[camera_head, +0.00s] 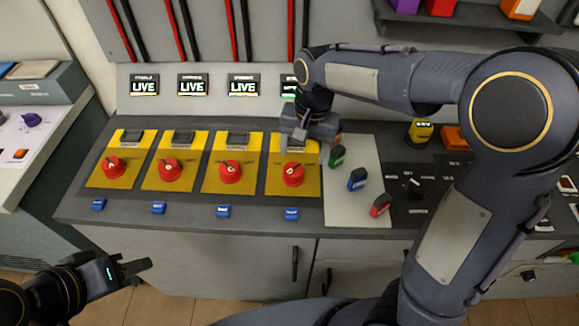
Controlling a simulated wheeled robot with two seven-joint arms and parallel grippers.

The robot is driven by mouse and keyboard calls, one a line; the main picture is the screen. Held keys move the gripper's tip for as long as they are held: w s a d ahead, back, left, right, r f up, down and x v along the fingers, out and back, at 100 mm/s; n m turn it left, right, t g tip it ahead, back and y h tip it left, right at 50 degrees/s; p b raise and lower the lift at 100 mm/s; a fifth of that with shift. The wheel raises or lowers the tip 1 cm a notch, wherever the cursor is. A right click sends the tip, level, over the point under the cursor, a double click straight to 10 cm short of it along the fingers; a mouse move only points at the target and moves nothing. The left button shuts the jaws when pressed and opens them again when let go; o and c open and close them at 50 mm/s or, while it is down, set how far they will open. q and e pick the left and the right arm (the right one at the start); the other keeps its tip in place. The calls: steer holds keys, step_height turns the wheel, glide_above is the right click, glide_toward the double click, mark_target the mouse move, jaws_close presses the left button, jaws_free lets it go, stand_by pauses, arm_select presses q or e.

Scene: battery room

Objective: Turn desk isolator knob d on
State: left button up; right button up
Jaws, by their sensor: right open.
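Four yellow panels with red knobs stand in a row on the grey desk. The rightmost red knob (293,174), the fourth from the left and apparently knob d, sits on its yellow panel (306,186). Its grey cover at the panel's back is mostly hidden by my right gripper (300,143). That gripper is open and points down over the back of this panel, behind the knob and apart from it. The display behind it (287,88) is partly hidden by my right arm. My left gripper (138,268) is low at the front left, away from the desk; its jaw gap is unclear.
Three other red knobs (231,172) are to the left, under displays reading LIVE (243,85). Blue tags (223,211) line the desk's front. A pale plate (345,205) with green, blue and red pieces lies right of the fourth panel. My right arm covers much of the right side.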

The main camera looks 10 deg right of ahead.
mark_target(294, 169)
steer(key=shift+w+a+f+h, duration=0.4)
steer(key=shift+w+a+f, duration=0.05)
steer(key=shift+w+a, duration=0.35)
step_height(294, 169, down, 8)
steer(key=shift+r, duration=0.1)
steer(key=shift+c, duration=0.2)
steer(key=c, duration=1)
